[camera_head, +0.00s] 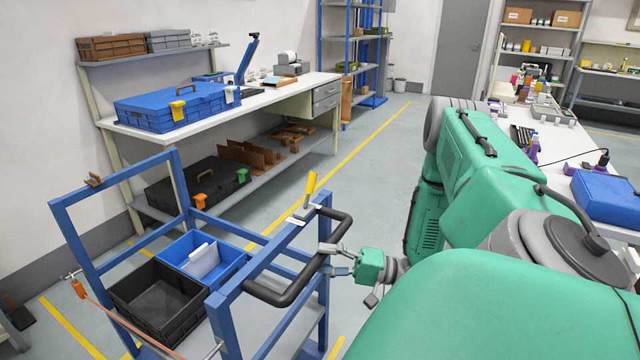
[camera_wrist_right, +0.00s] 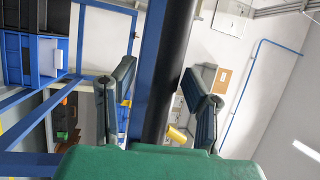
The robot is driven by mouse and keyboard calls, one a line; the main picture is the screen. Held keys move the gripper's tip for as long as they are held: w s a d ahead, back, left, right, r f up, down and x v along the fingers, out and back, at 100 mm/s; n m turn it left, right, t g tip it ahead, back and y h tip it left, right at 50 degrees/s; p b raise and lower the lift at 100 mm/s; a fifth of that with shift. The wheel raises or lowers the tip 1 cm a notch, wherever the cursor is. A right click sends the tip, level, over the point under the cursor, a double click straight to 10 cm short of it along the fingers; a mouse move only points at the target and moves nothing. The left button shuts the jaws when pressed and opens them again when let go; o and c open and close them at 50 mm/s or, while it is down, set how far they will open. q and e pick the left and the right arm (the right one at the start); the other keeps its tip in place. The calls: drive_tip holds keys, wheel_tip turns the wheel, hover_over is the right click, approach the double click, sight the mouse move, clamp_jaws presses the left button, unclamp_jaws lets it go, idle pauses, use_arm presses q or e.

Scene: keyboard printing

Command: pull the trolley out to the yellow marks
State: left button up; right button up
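The trolley is a blue metal frame (camera_head: 120,190) at the lower left in the head view, with a black curved handle (camera_head: 283,298) on its right side. The handle also shows as a black bar in the right wrist view (camera_wrist_right: 175,60). My right gripper (camera_head: 331,261) is at the handle, its fingers open. In the right wrist view its two fingers (camera_wrist_right: 160,92) stand on either side of the bar, with gaps showing. A yellow floor mark (camera_head: 335,349) lies right of the trolley, and another (camera_head: 72,328) is at lower left. My left gripper is not in view.
The trolley carries a black crate (camera_head: 160,318) and a blue crate (camera_head: 235,262). A workbench (camera_head: 270,98) with a blue case (camera_head: 175,108) stands behind it. A white table (camera_head: 560,145) is at right. Clear floor (camera_head: 365,190) lies between the benches.

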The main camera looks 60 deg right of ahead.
drive_tip(key=shift+d+r, duration=0.1)
drive_tip(key=shift+d, duration=0.05)
drive_tip(key=v, duration=1.2)
drive_tip(key=shift+f, duration=0.25)
